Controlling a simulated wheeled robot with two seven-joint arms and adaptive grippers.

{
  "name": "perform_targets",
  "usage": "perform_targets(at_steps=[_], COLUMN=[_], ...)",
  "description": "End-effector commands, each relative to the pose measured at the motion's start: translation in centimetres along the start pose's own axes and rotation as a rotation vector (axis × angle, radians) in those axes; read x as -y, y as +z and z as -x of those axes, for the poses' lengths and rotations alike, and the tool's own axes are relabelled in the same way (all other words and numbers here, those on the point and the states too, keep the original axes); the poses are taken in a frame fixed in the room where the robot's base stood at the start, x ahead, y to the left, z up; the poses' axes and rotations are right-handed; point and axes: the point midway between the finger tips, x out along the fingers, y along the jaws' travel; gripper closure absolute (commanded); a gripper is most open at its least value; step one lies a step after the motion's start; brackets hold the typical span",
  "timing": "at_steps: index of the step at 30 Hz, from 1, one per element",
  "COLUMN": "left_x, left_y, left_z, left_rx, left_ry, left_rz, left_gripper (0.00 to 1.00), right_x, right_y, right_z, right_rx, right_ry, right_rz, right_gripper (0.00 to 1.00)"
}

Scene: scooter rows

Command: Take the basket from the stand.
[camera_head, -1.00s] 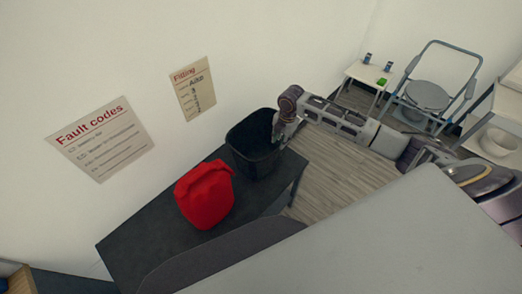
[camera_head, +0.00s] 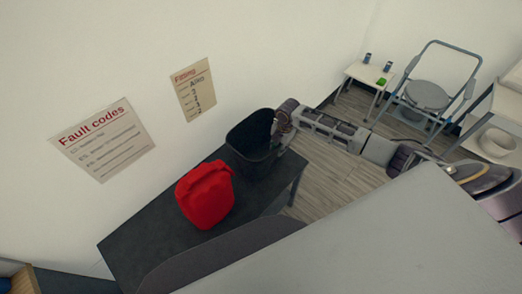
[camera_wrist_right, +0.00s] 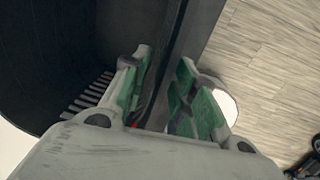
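The basket (camera_head: 250,164) is a black, open-topped bin standing on the dark stand (camera_head: 150,246), close to the wall. My right gripper (camera_head: 279,127) is at the basket's right rim. In the right wrist view, the basket's dark inside (camera_wrist_right: 50,50) fills the left. The gripper's two green-padded fingers (camera_wrist_right: 165,78) straddle the basket wall, one inside and one outside, with a gap still showing between them. The lower part of the wall between the fingers is partly hidden. My left gripper is not in view.
Two posters hang on the wall behind. A grey panel (camera_head: 370,240) fills the lower right foreground. A commode chair (camera_head: 428,95) and a small white table (camera_head: 370,74) stand at the back right.

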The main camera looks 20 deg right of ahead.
Motion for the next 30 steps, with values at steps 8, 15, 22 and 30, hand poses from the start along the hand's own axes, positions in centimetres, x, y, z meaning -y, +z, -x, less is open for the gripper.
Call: perform_targets(at_steps=[8, 15, 22, 30], left_x=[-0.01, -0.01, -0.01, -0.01], left_y=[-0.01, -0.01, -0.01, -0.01], left_z=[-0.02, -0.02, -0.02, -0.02], left_rx=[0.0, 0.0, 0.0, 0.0], left_ry=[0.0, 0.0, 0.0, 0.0], left_rz=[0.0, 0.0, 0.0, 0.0], left_gripper=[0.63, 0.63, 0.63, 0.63], right_x=[-0.01, -0.02, -0.02, -0.17], right_y=[0.0, 0.01, 0.01, 0.05], right_z=[0.01, 0.03, 0.03, 0.17], right_rx=[0.0, 0.0, 0.0, 0.001], right_ry=[0.0, 0.0, 0.0, 0.005], right_rz=[0.0, 0.0, 0.0, 0.0], right_gripper=[0.71, 0.86, 1.0, 1.0])
